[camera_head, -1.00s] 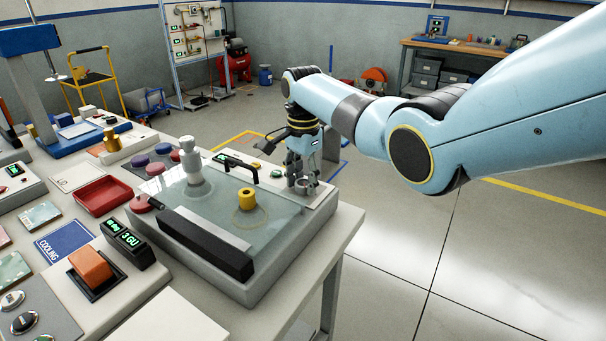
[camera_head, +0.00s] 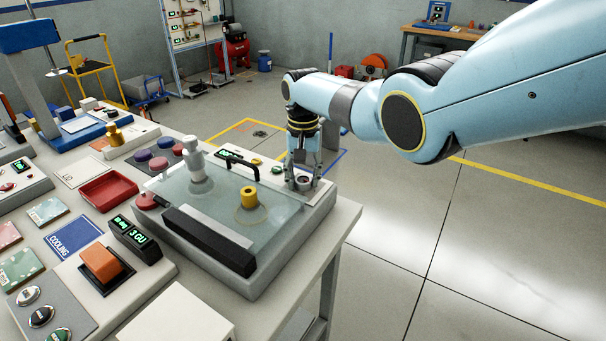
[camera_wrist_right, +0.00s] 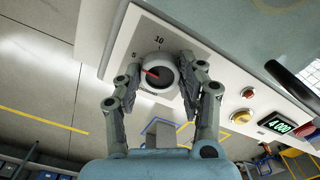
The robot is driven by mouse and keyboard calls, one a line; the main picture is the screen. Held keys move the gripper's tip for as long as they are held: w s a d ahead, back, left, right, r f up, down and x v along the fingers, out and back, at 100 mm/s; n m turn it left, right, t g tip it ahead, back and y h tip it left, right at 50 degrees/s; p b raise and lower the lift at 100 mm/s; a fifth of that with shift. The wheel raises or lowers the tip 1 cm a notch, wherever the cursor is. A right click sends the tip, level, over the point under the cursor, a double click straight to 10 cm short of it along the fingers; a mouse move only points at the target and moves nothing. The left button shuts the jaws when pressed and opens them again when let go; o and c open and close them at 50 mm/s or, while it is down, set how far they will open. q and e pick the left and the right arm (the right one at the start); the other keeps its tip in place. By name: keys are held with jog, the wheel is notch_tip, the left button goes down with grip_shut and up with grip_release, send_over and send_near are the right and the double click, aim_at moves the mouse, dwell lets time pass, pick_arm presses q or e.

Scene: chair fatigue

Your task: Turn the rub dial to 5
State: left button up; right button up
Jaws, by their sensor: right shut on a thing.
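The rub dial (camera_wrist_right: 155,84) is a round pale knob with a red pointer, on a white panel printed with 5 and 10. The pointer aims left in the right wrist view, roughly toward the side of the 5; I cannot tell whether it lines up exactly. My right gripper (camera_wrist_right: 158,78) is shut on the dial, one finger on each side. In the head view my right gripper (camera_head: 303,182) points down at the right end of the machine (camera_head: 240,279), and its fingers partly hide the dial. My left gripper is not in view.
A clear cover with a black handle (camera_head: 240,160) lies left of my right gripper. A yellow knob (camera_head: 249,198) and a small display (camera_wrist_right: 275,124) reading about 4000 are close by. A red tray (camera_head: 108,190) and an orange switch (camera_head: 101,263) stand further left. The floor at right is clear.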

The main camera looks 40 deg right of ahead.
aim_at(303, 179)
jog(key=shift+n, duration=0.4)
jog(key=o, duration=1.2)
notch_tip(303, 179, up, 12)
jog(key=shift+f, duration=0.1)
